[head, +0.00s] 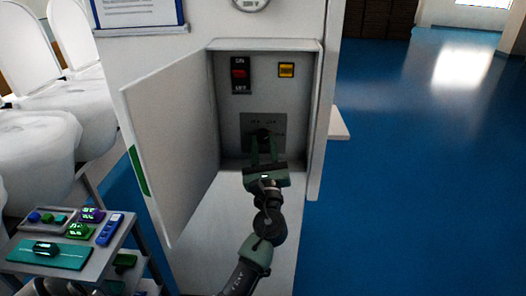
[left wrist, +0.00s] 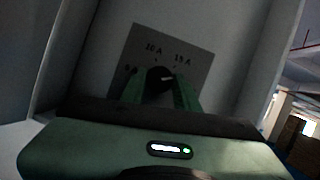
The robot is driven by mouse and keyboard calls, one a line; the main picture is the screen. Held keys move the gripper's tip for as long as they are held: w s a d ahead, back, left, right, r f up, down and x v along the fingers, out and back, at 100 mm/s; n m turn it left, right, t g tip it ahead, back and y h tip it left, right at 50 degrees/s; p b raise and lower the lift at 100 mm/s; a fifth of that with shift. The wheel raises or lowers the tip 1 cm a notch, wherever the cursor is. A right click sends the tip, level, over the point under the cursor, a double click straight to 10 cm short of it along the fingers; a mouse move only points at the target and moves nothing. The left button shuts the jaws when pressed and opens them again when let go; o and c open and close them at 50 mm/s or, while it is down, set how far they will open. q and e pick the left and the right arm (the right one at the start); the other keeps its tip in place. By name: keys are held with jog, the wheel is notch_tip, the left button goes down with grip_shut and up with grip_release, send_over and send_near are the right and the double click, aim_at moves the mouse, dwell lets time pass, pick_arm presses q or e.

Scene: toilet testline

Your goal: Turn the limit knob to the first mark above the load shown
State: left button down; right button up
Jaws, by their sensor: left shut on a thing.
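The limit knob (left wrist: 158,74) is black and round with a pale pointer line, on a grey dial plate (left wrist: 193,62) inside an open wall cabinet. In the left wrist view, marks reading about 10 A and 15 A stand above it, with another partly hidden at its left. The pointer leans toward the right, near the 15 A side; its exact setting is unclear. My left gripper (head: 264,150) is shut on the knob, one green finger on each side. The load gauge (head: 251,3) is cut off at the top edge; its reading cannot be read. My right gripper is out of view.
The cabinet door (head: 170,140) stands open at the left. Above the dial are a red ON/OFF switch (head: 239,74) and a yellow button (head: 286,70). The blue floor at right is clear.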

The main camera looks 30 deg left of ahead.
pick_arm(q)
jog(key=n+g+b, duration=0.1)
jog(key=n, duration=0.1)
jog(key=n+g+y, duration=0.1)
jog(key=n, duration=0.2)
jog(key=shift+w+d+y+b, duration=0.1)
jog(key=shift+y+b, duration=0.2)
jog(key=shift+b, duration=0.1)
jog(key=shift+n+g+b, duration=0.45)
jog(key=shift+n+g, duration=0.45)
jog(key=shift+n, duration=0.9)
jog(key=c, duration=1.1)
grip_release()
jog(key=shift+r, duration=0.1)
jog(key=shift+o, duration=0.2)
